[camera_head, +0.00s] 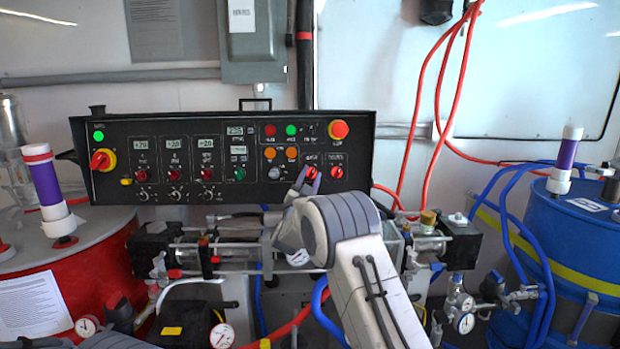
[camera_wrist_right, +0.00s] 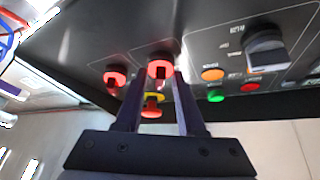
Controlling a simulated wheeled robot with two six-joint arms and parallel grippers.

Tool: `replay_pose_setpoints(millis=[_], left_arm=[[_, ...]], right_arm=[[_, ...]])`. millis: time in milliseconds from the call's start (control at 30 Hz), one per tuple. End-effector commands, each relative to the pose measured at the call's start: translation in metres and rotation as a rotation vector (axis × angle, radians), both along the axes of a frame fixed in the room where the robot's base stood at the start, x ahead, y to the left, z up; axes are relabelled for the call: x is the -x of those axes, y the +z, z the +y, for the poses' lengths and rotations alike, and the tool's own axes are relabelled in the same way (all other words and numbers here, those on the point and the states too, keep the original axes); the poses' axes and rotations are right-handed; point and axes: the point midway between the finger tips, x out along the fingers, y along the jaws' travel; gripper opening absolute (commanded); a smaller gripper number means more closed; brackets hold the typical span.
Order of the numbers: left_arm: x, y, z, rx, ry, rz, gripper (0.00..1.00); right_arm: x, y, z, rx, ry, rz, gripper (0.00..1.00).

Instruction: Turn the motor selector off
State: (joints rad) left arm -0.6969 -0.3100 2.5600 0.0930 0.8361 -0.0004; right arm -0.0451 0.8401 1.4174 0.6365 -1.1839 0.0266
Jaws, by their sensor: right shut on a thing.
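The black control panel (camera_head: 225,155) stands at the back, with two red selector knobs at its lower right. My right gripper (camera_head: 304,182) reaches up to the left one of these, a red selector knob (camera_head: 311,172). In the right wrist view the fingers (camera_wrist_right: 160,85) sit on either side of this red knob (camera_wrist_right: 160,68), shut on it. The other red selector knob (camera_head: 337,172) is free beside it, and also shows in the wrist view (camera_wrist_right: 115,76). The labels are too small to read surely. The knob's exact pointing is partly hidden by the fingers. My left gripper is not seen.
A red emergency button (camera_head: 339,129) on a yellow ring and orange buttons (camera_head: 270,153) lie close above the knobs. A red-yellow main switch (camera_head: 103,160) is at the panel's left. A red drum (camera_head: 105,240) and a blue drum (camera_head: 590,235) flank the pump equipment below.

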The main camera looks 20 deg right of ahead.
Motion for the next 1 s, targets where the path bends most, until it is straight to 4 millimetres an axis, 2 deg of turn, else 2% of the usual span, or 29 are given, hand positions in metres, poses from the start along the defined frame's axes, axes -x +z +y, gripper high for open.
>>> replay_pose_setpoints(millis=[367, 700, 1000], left_arm=[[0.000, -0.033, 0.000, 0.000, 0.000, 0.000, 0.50], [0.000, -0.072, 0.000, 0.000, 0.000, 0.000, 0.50], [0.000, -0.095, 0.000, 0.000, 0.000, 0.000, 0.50]], right_arm=[[0.001, -0.006, -0.002, 0.179, 0.031, 0.050, 0.00], [0.002, -0.007, -0.005, 0.478, 0.087, 0.137, 0.00], [0.002, -0.005, -0.006, 0.731, 0.137, 0.211, 0.00]])
